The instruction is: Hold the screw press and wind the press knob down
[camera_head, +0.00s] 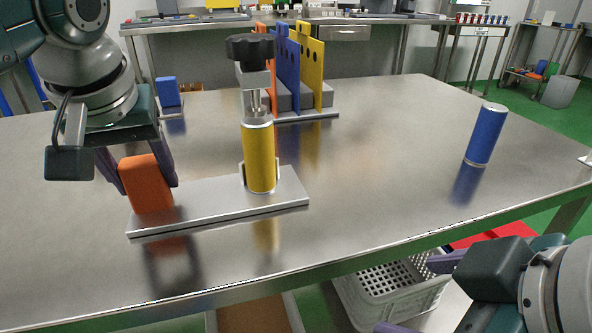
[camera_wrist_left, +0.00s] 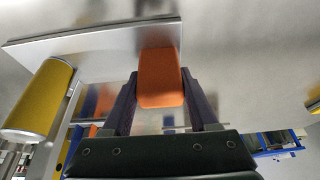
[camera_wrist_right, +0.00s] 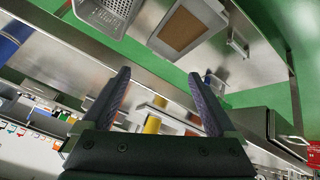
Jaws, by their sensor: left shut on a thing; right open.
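The screw press stands on the steel table. It has a flat metal base plate (camera_head: 220,205), a yellow cylinder (camera_head: 260,158) held upright on it, a metal screw above, and a black press knob (camera_head: 250,47) on top. An orange block (camera_head: 148,186) stands at the left end of the plate. My left gripper (camera_head: 147,180) is shut on this orange block, which also shows between its fingers in the left wrist view (camera_wrist_left: 160,80). My right gripper (camera_head: 415,295) is open and empty, low at the table's front right edge, away from the press. In the right wrist view its fingers (camera_wrist_right: 162,95) are spread apart.
A blue cylinder (camera_head: 486,134) stands upright at the right of the table. Behind the press is a rack with orange, blue and yellow panels (camera_head: 288,62). A blue block (camera_head: 168,92) sits at the back left. A white crate (camera_head: 392,290) is below the front edge.

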